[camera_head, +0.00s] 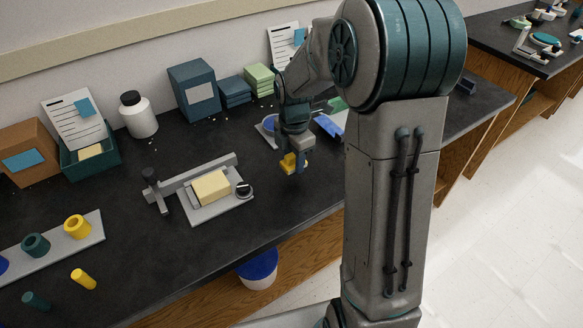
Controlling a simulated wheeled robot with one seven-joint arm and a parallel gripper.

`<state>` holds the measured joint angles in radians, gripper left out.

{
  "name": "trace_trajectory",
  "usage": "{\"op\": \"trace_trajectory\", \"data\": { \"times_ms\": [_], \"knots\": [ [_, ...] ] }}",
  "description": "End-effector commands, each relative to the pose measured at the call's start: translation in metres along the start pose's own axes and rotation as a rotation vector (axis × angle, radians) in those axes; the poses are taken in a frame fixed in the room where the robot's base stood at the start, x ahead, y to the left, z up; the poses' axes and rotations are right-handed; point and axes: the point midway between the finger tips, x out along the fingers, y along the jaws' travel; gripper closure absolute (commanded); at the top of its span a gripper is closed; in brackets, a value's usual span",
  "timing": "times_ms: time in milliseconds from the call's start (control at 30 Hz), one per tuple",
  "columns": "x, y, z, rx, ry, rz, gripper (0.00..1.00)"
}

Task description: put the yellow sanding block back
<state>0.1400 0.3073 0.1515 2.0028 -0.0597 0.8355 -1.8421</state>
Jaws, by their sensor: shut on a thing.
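My gripper (292,166) is over the dark bench, right of the grey fixture, with its fingers pointing down. It is shut on the yellow sanding block (288,163), a small bright yellow piece partly hidden by the fingers. The block is close to the bench top; I cannot tell whether it touches it. Behind the gripper, a grey round-ended piece (266,131) and a blue piece (329,125) lie on the bench, partly hidden by my arm.
The grey fixture (185,216) holds a pale yellow block (211,187). A white bottle (139,116), boxes and a dark blue carton (193,76) line the wall. Bare bench lies in front of the gripper.

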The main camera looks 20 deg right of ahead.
Motion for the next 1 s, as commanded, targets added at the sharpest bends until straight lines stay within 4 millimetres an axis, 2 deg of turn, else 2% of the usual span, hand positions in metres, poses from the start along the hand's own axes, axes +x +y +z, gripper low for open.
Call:
{"op": "trace_trajectory", "data": {
  "times_ms": [167,400,833,867,900,933,1000],
  "knots": [
    [0.009,0.008,-0.003,0.000,0.000,-0.001,0.85],
    [0.042,0.008,-0.003,0.001,0.000,-0.002,0.85],
    [0.050,0.008,-0.003,0.002,0.000,0.000,0.85],
    [0.049,0.008,-0.003,0.002,0.000,0.000,0.55],
    [0.049,0.008,-0.003,0.002,0.000,0.000,0.44],
    [0.049,0.008,-0.003,0.001,0.000,0.000,0.39],
    [0.048,0.007,-0.003,0.001,0.000,0.000,0.39]
  ]
}}
